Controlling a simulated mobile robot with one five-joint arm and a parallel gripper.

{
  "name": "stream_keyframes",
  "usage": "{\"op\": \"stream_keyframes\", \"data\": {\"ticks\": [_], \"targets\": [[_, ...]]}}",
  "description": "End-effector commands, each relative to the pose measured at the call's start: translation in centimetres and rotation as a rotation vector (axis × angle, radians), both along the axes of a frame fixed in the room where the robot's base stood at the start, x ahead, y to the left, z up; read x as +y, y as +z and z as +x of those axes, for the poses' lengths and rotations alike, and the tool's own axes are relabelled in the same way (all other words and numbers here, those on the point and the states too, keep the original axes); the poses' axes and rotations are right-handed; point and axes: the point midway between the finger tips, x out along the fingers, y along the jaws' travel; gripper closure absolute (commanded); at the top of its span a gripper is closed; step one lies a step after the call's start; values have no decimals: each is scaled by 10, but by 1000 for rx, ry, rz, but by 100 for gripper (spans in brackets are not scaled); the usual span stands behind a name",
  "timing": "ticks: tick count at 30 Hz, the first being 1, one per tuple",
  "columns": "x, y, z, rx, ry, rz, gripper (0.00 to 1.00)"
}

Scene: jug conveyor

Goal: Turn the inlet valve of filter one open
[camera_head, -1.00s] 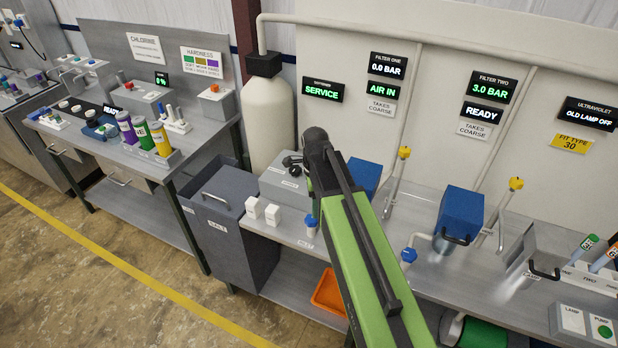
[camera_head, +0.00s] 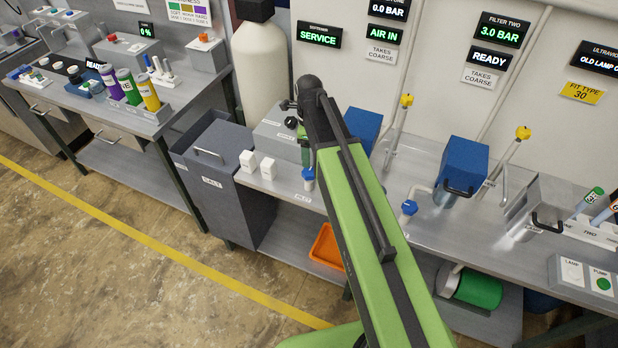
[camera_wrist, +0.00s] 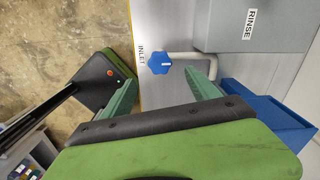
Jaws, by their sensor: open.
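The blue inlet knob of filter one (camera_head: 308,175) stands at the bench's front edge, left of the blue filter one housing (camera_head: 362,125). In the wrist view the knob (camera_wrist: 160,61) has a white mark, an INLET label to its left and a pale pipe to its right. My gripper (camera_wrist: 170,78) is open, its green fingers apart on either side of the knob's line, with the knob just beyond the tips. I see no contact. In the head view my arm mostly hides the gripper. The filter one display (camera_head: 384,34) reads AIR IN.
Filter two's blue inlet knob (camera_head: 408,208) and housing (camera_head: 463,165) stand to the right. A grey box (camera_wrist: 250,25) labelled RINSE is close to the knob. Two white blocks (camera_head: 257,165) lie left of it, beside the grey salt bin (camera_head: 215,150). An orange tray (camera_head: 327,247) is below.

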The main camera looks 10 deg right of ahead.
Motion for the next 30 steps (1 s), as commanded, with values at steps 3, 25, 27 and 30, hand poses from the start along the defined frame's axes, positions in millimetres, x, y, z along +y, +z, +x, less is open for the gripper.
{"op": "stream_keyframes", "data": {"ticks": [3,25,27,30], "targets": [[0,-36,0,0,1,0,30],[2,-89,0,0,3,0,40],[2,-89,0,0,3,0,50],[2,-89,0,0,3,0,63]]}}
